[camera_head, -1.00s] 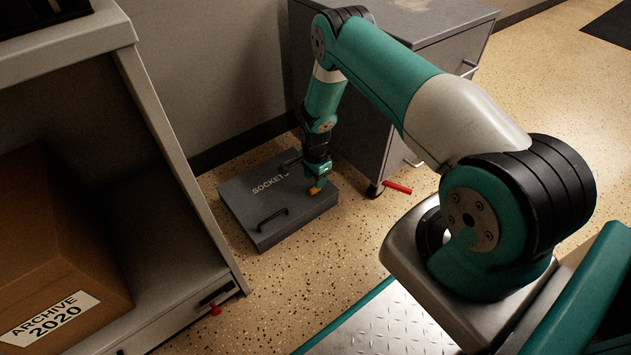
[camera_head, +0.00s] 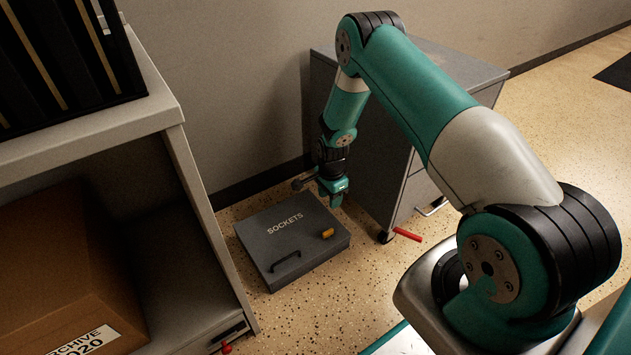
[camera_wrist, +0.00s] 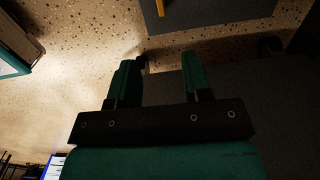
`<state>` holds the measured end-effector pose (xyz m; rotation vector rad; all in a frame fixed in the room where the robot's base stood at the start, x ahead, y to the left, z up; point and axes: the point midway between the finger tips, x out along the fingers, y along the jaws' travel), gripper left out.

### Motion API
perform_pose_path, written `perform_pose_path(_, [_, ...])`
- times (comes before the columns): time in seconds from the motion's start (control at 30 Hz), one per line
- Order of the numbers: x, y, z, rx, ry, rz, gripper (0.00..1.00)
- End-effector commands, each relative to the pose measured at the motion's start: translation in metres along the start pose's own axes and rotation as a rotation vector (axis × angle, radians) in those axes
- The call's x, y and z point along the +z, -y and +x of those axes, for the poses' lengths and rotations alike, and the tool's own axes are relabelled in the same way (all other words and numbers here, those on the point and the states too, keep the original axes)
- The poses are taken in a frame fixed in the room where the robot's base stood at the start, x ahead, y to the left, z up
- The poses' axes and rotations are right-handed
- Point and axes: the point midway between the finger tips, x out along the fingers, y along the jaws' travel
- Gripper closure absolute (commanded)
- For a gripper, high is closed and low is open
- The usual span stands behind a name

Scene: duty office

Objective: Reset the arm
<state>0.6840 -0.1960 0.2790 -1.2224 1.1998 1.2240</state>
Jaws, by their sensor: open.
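My arm reaches down over the floor between the shelf and the grey cabinet. My gripper (camera_head: 335,200) hangs above the back right part of a grey case marked SOCKETS, apart from it. In the wrist view my gripper (camera_wrist: 160,65) has its two fingers spread, with nothing between them. The SOCKETS case (camera_head: 262,238) lies flat and closed on the floor, its handle facing front left. A small orange-yellow piece (camera_head: 328,233) lies on the right part of its lid; it also shows at the top edge of the wrist view (camera_wrist: 160,7).
A grey cabinet on casters (camera_head: 375,150) stands close behind my gripper. A red bar (camera_head: 408,235) is at its foot. A shelf unit (camera_head: 190,190) with an ARCHIVE 2020 box (camera_head: 60,260) stands at left. Speckled floor is open at right.

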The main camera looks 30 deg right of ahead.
Motion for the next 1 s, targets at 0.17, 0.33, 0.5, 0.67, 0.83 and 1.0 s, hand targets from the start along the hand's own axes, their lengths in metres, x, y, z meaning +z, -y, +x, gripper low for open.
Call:
perform_pose_path(0.17, [0.0, 0.0, 0.0, 0.0, 0.0, 0.0, 0.55])
perform_pose_path(0.33, [0.012, 0.008, -0.029, -0.016, 0.013, -0.074, 0.55])
perform_pose_path(0.5, [0.063, 0.014, -0.127, -0.065, 0.066, -0.372, 0.55])
perform_pose_path(0.67, [0.125, -0.013, -0.232, -0.124, 0.122, -0.749, 0.55])
perform_pose_path(0.83, [0.183, -0.073, -0.325, -0.198, 0.167, -1.162, 0.55])
perform_pose_path(1.0, [0.221, -0.149, -0.389, -0.273, 0.192, -1.55, 0.55])
